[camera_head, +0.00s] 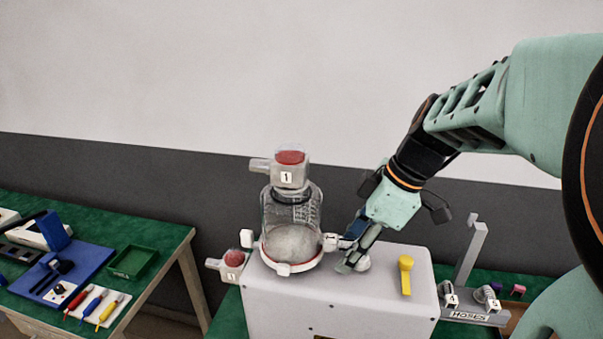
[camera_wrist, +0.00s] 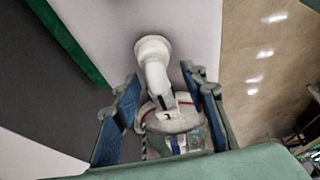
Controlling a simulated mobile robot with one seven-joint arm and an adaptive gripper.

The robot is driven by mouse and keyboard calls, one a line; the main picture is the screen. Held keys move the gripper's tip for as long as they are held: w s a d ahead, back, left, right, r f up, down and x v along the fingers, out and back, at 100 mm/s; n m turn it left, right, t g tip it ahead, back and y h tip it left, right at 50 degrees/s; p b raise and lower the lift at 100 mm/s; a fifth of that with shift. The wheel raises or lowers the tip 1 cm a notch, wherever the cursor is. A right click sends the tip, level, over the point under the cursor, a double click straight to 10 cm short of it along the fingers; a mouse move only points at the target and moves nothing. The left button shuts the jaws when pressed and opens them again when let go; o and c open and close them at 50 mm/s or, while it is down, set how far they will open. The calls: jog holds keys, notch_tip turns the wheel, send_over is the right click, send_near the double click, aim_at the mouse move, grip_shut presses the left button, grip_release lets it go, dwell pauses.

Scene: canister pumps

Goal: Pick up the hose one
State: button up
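A grey rack marked "HOSES" (camera_head: 470,316) stands at the right, with number tags and small grey pieces on it; one tag reads 1 (camera_head: 452,300). A clear canister (camera_head: 291,215) with a red-topped head tagged 1 (camera_head: 290,170) stands on the white box. A white curved pipe (camera_wrist: 155,75) runs from a round base toward the canister in the wrist view; the head view shows only its round white end (camera_head: 362,262). My gripper (camera_head: 350,253) is at the canister's right side. Its blue-padded fingers (camera_wrist: 163,100) are apart, one on each side of the pipe; contact is unclear.
The white box (camera_head: 340,300) carries a yellow handle (camera_head: 405,275) right of my gripper. A red-capped part (camera_head: 234,260) sits at its left. The left table holds a green tray (camera_head: 132,262), a blue board (camera_head: 75,270) and coloured tools (camera_head: 95,305).

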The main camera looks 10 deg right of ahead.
jog(key=shift+c, duration=0.5)
grip_shut()
jog(key=shift+r, duration=0.2)
